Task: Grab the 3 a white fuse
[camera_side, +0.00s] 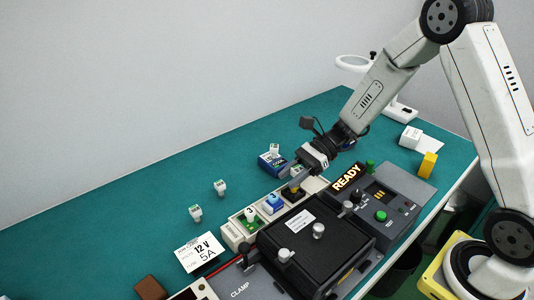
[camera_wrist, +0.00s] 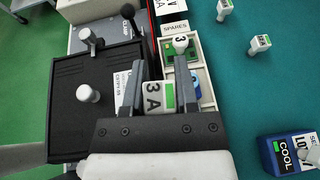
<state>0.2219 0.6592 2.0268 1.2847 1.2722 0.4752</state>
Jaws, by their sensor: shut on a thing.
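The white fuse (camera_wrist: 154,97), marked "3 A" with a green patch, is between my gripper's fingers (camera_wrist: 163,88) in the wrist view. My gripper is shut on it. In the side view my gripper (camera_side: 297,181) is low over the right end of the spares tray (camera_side: 232,236), and its fingers mostly hide the fuse.
Two loose white fuses (camera_side: 220,187) (camera_side: 195,212) stand on the teal mat. A blue box (camera_wrist: 290,152) marked "COOL" is close beside the tray. A black clamp fixture (camera_side: 315,248) and a grey "READY" panel (camera_side: 390,205) border the tray. The mat behind is mostly clear.

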